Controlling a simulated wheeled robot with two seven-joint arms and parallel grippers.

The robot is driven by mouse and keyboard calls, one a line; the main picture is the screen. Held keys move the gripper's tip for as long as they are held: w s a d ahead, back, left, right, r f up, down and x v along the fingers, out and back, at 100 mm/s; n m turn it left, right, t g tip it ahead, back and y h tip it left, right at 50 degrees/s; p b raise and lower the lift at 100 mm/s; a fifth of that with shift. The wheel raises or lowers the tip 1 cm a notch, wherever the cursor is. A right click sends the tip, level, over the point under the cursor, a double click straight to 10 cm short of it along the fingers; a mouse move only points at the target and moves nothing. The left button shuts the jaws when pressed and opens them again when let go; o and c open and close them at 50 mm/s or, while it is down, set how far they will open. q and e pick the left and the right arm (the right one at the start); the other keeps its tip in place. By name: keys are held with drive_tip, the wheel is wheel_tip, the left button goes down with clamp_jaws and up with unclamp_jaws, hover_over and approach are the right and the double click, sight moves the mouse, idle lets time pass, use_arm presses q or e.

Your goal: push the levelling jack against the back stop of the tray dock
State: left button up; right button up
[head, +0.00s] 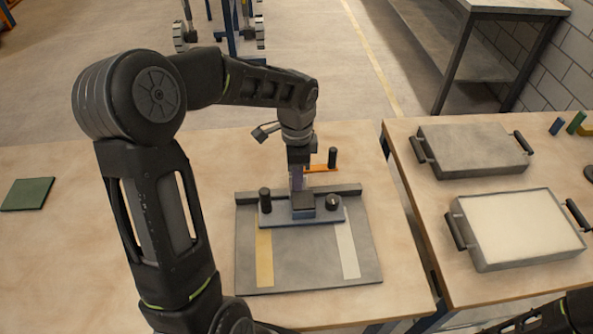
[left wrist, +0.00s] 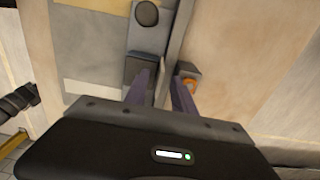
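The levelling jack (head: 272,217), a blue-grey plate with black knobs and a dark central block, lies on the grey tray dock (head: 308,262). It is close in front of the back stop (head: 248,197), a raised bar along the dock's far edge; I cannot tell whether they touch. My left gripper (head: 298,183) points down at the jack's middle. In the left wrist view its purple fingers (left wrist: 162,95) are apart, one by the jack's dark block (left wrist: 140,68), the other across the back stop (left wrist: 180,38). Nothing shows clearly gripped. My right gripper is not in view.
An orange lever (head: 322,169) with a black knob stands behind the back stop. The dock carries a yellow strip (head: 264,258) and a pale strip (head: 347,250). Two handled trays (head: 472,152) (head: 520,230) sit on the right table. A green pad (head: 27,194) lies far left.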

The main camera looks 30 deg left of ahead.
use_arm(q)
wheel_tip(320, 180, down, 2)
drive_tip(key=shift+f+b, duration=0.1)
drive_tip(key=shift+b, duration=0.35)
clamp_jaws()
idle(1.1)
unclamp_jaws()
